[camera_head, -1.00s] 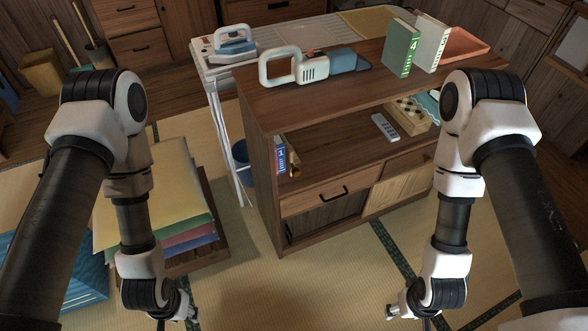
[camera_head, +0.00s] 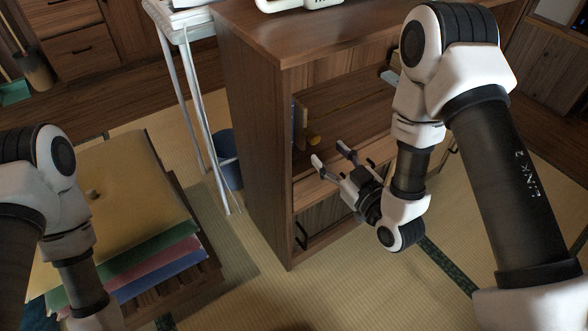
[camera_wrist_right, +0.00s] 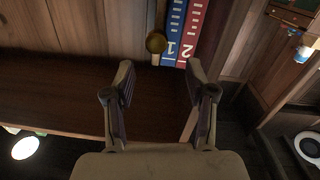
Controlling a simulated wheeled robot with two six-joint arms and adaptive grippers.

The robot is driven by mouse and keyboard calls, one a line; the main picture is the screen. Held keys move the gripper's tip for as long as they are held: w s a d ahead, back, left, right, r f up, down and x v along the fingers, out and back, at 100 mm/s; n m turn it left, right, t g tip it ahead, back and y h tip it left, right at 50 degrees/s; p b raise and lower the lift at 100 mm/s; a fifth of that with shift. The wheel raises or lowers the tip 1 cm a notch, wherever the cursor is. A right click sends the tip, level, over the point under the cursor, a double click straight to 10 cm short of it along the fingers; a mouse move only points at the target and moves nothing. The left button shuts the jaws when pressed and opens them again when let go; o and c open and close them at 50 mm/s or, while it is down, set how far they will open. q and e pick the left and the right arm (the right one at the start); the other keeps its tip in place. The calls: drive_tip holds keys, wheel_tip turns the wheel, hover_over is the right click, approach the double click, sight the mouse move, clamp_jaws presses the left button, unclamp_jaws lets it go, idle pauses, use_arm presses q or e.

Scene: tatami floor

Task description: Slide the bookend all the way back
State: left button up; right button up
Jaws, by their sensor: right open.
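The bookend (camera_head: 301,128) is a thin upright wooden plate with a round brass knob (camera_head: 314,140), inside the open shelf near its left side. In the right wrist view the brass knob (camera_wrist_right: 156,43) shows beside a blue binder (camera_wrist_right: 173,30) and a red binder (camera_wrist_right: 192,30), numbered 1 and 2. My right gripper (camera_head: 329,155) is open and empty in front of the shelf opening, short of the knob. In the right wrist view its spread fingers (camera_wrist_right: 160,78) frame the space below the knob. My left gripper is out of view; only its arm shows at the left.
The wooden cabinet (camera_head: 247,120) has its left side panel close to the bookend. A drawer (camera_head: 316,188) lies below the shelf. Stacked cushions (camera_head: 115,195) are at the left, and a blue bin (camera_head: 228,160) stands beside the cabinet. Tatami floor in front is free.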

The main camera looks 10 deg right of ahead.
sight(316, 141)
drive_tip(key=x, duration=0.2)
drive_tip(key=b+x, duration=0.1)
drive_tip(key=x, duration=0.2)
drive_tip(key=b+x, duration=0.1)
drive_tip(key=x, duration=0.1)
drive_tip(key=shift+w+d+f, duration=0.2)
drive_tip(key=shift+w+f, duration=0.15)
drive_tip(key=shift+w, duration=0.05)
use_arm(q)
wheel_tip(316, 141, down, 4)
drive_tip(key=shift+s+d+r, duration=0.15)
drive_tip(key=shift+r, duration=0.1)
use_arm(e)
clamp_jaws()
